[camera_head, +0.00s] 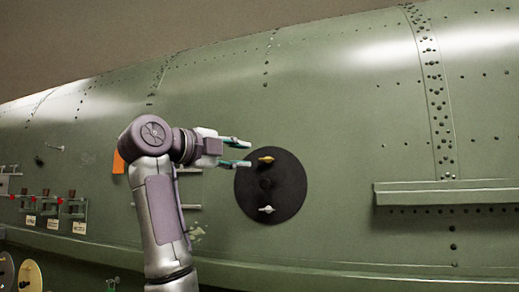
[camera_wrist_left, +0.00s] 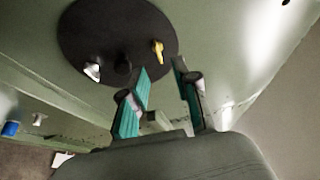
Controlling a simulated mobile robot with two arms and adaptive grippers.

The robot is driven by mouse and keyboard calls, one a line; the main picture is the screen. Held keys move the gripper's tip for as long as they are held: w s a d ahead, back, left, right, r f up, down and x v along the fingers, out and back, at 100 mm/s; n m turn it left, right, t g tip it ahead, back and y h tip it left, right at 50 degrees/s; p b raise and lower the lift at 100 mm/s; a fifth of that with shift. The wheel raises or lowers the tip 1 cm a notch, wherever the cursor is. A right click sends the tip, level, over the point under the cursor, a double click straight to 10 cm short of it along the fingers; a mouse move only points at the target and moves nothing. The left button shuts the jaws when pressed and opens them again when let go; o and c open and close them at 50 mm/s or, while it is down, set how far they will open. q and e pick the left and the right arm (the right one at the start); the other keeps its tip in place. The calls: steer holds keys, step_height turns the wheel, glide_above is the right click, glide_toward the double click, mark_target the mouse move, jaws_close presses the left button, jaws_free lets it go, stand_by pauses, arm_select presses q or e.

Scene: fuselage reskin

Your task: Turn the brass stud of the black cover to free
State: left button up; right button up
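The round black cover (camera_head: 284,187) sits on the green fuselage wall, right of the middle of the head view. Its brass stud (camera_head: 266,159) is near its top, and a silver stud (camera_head: 266,209) is near its bottom. In the left wrist view the cover (camera_wrist_left: 95,30) shows with the brass stud (camera_wrist_left: 158,50) and the silver stud (camera_wrist_left: 92,71). My left gripper (camera_head: 243,153) is open and empty, just left of the brass stud and apart from it. Its teal fingers (camera_wrist_left: 160,80) show spread below the stud in the wrist view. My right gripper is not in view.
A ledge (camera_head: 445,193) juts from the fuselage at the right. At the left are red-marked fittings with tags (camera_head: 52,205) and an orange patch (camera_head: 118,161) behind my arm. Coloured discs (camera_head: 30,275) show at the lower left. The skin between cover and ledge is clear.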

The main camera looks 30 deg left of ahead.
mark_target(264, 159)
arm_select(q)
steer(key=w, duration=0.2)
steer(key=w+d+p, duration=0.1)
steer(key=w, duration=0.2)
steer(key=shift+f, duration=0.1)
steer(key=shift+w+p, duration=0.55)
steer(key=shift+w, duration=0.55)
steer(key=c, duration=0.5)
steer(key=shift+s, duration=0.1)
jaws_close()
steer(key=shift+f, duration=0.1)
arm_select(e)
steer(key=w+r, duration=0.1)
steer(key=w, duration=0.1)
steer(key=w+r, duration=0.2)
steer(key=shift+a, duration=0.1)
